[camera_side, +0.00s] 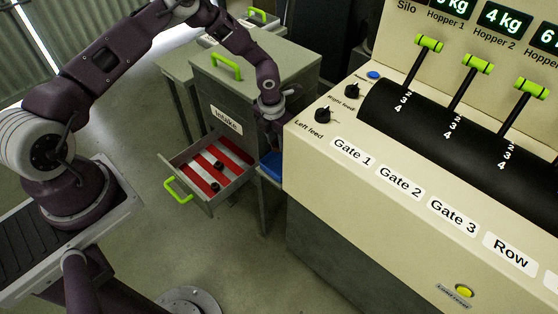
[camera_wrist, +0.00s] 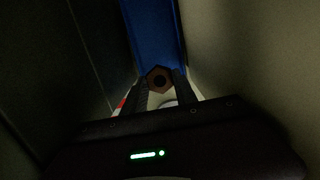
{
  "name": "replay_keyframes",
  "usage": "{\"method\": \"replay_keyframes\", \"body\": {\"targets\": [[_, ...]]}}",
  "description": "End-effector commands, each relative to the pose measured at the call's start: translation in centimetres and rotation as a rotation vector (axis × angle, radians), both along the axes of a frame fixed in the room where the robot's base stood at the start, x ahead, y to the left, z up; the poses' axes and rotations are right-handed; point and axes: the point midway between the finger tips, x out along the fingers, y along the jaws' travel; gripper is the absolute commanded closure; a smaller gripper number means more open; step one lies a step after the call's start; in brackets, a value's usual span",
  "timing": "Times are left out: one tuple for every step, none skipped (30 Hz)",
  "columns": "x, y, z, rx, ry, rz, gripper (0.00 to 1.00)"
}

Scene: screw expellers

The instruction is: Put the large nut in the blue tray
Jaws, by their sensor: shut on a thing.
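A brown hexagonal nut (camera_wrist: 158,80) with a dark hole sits between my fingertips in the wrist view. My gripper (camera_wrist: 160,88) is shut on it. The blue tray (camera_wrist: 152,30) lies beyond the nut in the wrist view, as a narrow blue strip between two walls. In the side view the blue tray (camera_side: 270,168) shows between the cabinet and the console, partly hidden. My gripper (camera_side: 271,138) hangs above it there, and its held nut cannot be made out. The nut appears above the tray; the exact gap cannot be told.
An open drawer (camera_side: 178,159) with red and white stripes holds dark nuts (camera_side: 217,165), (camera_side: 215,187). It comes out of a cabinet labelled Intake (camera_side: 227,118). The cream console (camera_side: 318,160) with knobs and levers stands close to the right of my gripper. Room there is narrow.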

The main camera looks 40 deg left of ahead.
Motion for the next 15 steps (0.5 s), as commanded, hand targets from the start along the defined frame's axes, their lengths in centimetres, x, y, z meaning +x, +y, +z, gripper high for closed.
{"method": "replay_keyframes", "body": {"targets": [[-0.1, -0.1, -1.2, -0.002, 0.003, 0.0, 1.0], [-0.1, -0.1, -1.8, -0.002, 0.002, 0.0, 1.0], [-0.1, -0.1, -2.6, -0.002, 0.002, 0.0, 1.0], [-0.1, 0.0, -3.2, -0.001, 0.002, 0.0, 1.0], [-0.1, 0.0, -3.8, -0.001, 0.002, 0.001, 1.0], [-0.1, 0.0, -4.4, -0.001, 0.002, 0.001, 1.0], [0.0, 0.0, -4.9, -0.001, 0.001, 0.001, 1.0], [0.0, 0.0, -5.2, -0.001, 0.0, 0.001, 1.0], [0.0, 0.0, -5.5, -0.001, 0.0, 0.0, 1.0], [0.0, 0.0, -5.7, -0.001, 0.0, 0.0, 1.0], [0.0, 0.0, -6.0, -0.001, 0.0, 0.0, 1.0], [0.0, 0.0, -6.6, -0.001, 0.0, 0.0, 1.0], [-0.1, -0.1, -7.3, -0.001, 0.002, 0.001, 1.0], [-0.1, -0.1, -7.9, -0.001, 0.001, 0.002, 1.0], [0.0, -0.1, -8.7, -0.001, 0.001, 0.002, 1.0]]}}
